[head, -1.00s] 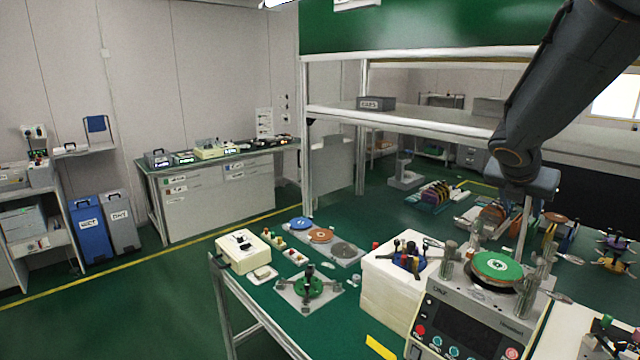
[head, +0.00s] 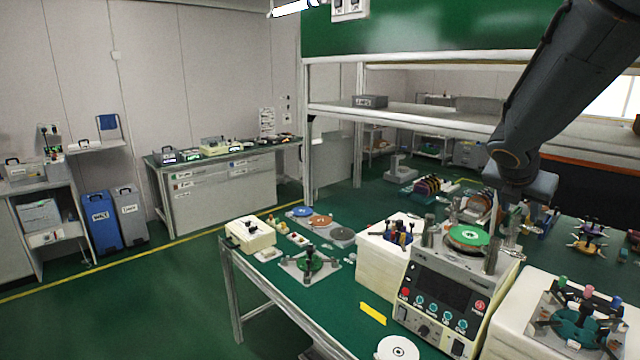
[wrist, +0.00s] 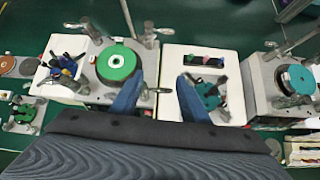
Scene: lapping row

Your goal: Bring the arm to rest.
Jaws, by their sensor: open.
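My gripper (wrist: 158,98) shows in the wrist view as two blue fingers set wide apart with nothing between them. It hangs above the gap between a lapping machine with a green disc (wrist: 116,62) and a white block carrying a dark green fixture (wrist: 208,92). In the head view my dark arm (head: 560,90) comes down from the upper right, and its end is above and behind the lapping machine (head: 440,300). The fingertips are hard to make out in the head view. The green disc also shows there (head: 467,235).
A white block with a blue fixture (head: 385,260) stands left of the machine, another with a green fixture (head: 575,325) to its right. A shelf (head: 430,118) runs behind the arm. Green floor is clear at the lower left.

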